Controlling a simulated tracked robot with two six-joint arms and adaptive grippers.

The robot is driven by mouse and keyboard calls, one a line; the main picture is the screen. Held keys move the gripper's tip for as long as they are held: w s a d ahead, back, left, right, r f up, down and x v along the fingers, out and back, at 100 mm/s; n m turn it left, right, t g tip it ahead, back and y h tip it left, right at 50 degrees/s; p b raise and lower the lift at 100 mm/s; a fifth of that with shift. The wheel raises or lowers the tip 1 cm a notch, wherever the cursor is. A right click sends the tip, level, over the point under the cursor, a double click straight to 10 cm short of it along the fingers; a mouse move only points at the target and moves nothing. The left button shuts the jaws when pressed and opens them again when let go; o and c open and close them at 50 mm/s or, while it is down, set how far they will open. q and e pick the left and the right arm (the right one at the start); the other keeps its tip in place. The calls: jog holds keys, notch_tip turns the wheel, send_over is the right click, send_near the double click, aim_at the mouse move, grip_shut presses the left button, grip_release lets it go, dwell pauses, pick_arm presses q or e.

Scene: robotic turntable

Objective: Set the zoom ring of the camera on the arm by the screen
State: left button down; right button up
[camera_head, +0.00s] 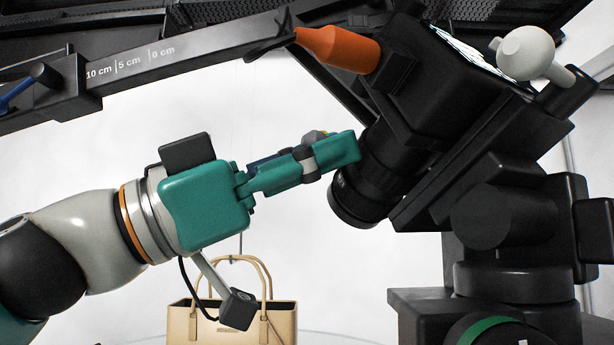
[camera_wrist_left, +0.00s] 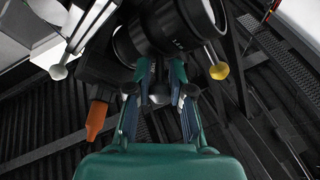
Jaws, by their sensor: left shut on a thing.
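The black camera (camera_head: 455,90) is tilted on its black mount, with its lens (camera_head: 365,185) pointing down and left. In the left wrist view the lens (camera_wrist_left: 160,32) is just ahead of my fingers. My left gripper (camera_head: 345,150), with green fingers, reaches the lens from the left. In the wrist view (camera_wrist_left: 161,72) its fingers are shut on a lever with a grey ball knob (camera_wrist_left: 158,99) below the lens. A second lever with a yellow knob (camera_wrist_left: 218,71) stands to the right, clear of the fingers. The zoom ring's markings are too small to read. My right gripper is not in view.
A black rail with a cm scale (camera_head: 160,65) crosses the upper left. A beige handbag (camera_head: 275,322) stands below my gripper. A grey knob (camera_head: 525,52) is at upper right. White open space lies behind.

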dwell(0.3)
pick_arm(q)
jog(key=c, duration=1.3)
grip_release()
jog(key=v, duration=1.2)
